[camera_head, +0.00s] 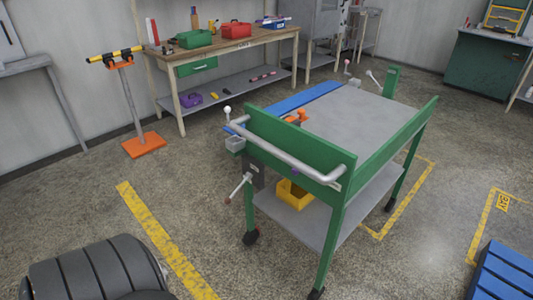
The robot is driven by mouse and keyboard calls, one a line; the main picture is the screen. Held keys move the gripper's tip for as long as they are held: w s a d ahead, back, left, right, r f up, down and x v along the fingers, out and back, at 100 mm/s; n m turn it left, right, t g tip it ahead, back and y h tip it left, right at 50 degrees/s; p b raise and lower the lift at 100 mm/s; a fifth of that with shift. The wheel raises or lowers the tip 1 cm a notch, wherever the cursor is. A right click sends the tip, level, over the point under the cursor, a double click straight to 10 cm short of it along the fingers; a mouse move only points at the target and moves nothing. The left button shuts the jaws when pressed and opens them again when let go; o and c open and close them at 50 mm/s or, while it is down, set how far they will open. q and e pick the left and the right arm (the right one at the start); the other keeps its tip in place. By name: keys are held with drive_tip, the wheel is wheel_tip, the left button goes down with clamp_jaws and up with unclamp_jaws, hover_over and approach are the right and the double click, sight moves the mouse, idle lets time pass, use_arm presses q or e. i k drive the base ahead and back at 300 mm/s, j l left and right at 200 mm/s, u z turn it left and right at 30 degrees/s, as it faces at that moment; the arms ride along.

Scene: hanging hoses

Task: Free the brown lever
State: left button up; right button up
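A green-framed cart (385,153) with a grey top stands in the middle of the view. On its near left side, below the top, a slanted metal lever (239,186) sticks out from a dark plate (253,172). Its lower end looks brownish, but it is small in the picture. I see no hose clearly on it and cannot tell what holds it. Other levers have pale knobs: one at the cart's left corner (227,110) and two at its far end (347,66) (371,76). Neither of my grippers is in view.
A yellow bin (294,193) sits on the cart's lower shelf. An orange item (297,117) lies on top. A workbench (222,47) with toolboxes and an orange-based stand (143,145) are behind left. A blue slatted object (505,272) is lower right. Floor left of the cart is clear.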

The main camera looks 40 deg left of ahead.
sight(228, 201)
drive_tip(key=i+l+u, duration=0.1)
drive_tip(key=l+u, duration=0.15)
drive_tip(key=u, duration=0.15)
drive_tip(key=l+u, duration=0.6)
drive_tip(key=u, duration=0.15)
